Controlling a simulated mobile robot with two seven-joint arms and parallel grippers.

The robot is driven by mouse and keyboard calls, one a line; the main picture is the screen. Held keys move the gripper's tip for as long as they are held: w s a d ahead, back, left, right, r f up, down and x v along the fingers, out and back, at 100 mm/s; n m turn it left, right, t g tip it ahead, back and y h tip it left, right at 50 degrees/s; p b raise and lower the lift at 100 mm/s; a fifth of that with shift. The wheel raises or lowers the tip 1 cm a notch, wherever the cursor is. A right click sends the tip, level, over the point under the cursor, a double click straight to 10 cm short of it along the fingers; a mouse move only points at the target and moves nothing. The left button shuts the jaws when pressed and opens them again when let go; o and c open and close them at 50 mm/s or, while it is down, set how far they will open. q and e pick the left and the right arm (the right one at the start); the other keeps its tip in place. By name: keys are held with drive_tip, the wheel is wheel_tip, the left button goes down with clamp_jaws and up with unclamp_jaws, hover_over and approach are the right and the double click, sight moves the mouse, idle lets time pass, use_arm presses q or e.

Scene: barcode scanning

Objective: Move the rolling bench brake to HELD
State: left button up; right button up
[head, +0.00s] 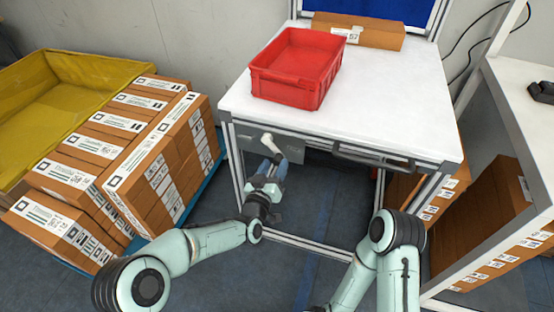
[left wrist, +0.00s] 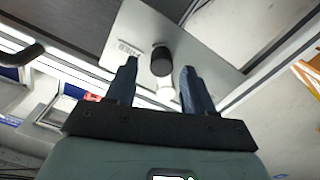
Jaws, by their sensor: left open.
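The rolling bench (head: 390,100) has a white top and a metal frame. Under its front edge, at the left, is a grey plate (head: 292,152) with a pale brake lever (head: 268,142). My left gripper (head: 268,160) is open just below and in front of the lever. In the left wrist view, the plate (left wrist: 190,32) carries a small label and a dark round hub (left wrist: 161,61). My right gripper is out of view.
A red crate (head: 297,68) and a cardboard box (head: 358,30) stand on the bench top. Stacked boxes (head: 130,150) and a yellow bin (head: 60,85) are at the left. A shelf unit (head: 520,85) with boxes stands at the right. A bench handle (head: 372,158) is right of the plate.

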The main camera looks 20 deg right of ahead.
sight(276, 162)
use_arm(q)
drive_tip(key=shift+x, duration=1.9)
